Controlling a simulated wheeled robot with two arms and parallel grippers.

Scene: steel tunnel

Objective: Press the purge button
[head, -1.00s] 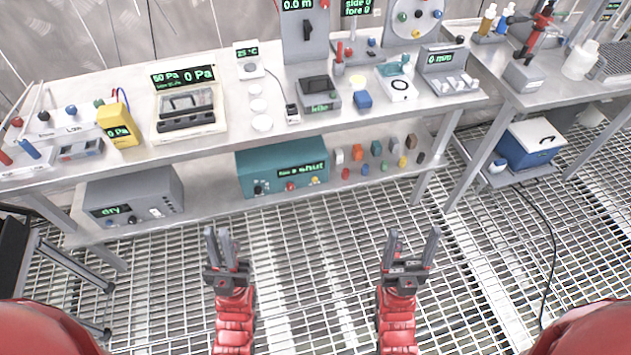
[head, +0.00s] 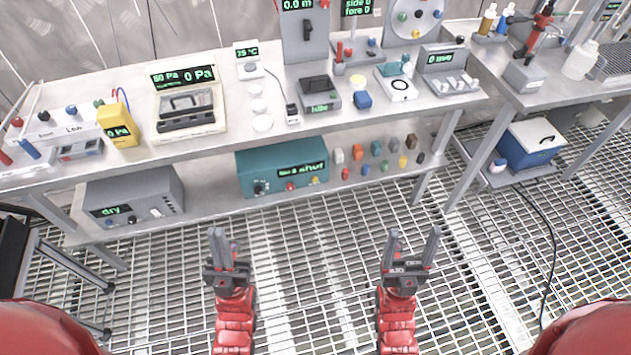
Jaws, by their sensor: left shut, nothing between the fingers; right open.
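No label reading purge is legible, so I cannot tell which button it is. A teal box (head: 257,166) on the lower shelf has a green display, a black knob (head: 259,188), a red button (head: 290,186) and a small yellow one (head: 315,180). A grey box (head: 150,183) reading "dry" has small controls on its front. My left gripper (head: 226,240) is shut and empty, in front of the bench over the grating. My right gripper (head: 413,238) is open and empty, further right over the grating. Neither touches anything.
The steel bench top (head: 330,135) carries several instruments, including a Pa gauge (head: 187,108) and a yellow meter (head: 119,128). Coloured plugs (head: 376,148) sit at the shelf's right. A blue cooler (head: 530,145) stands under the right table. The grating floor before the bench is clear.

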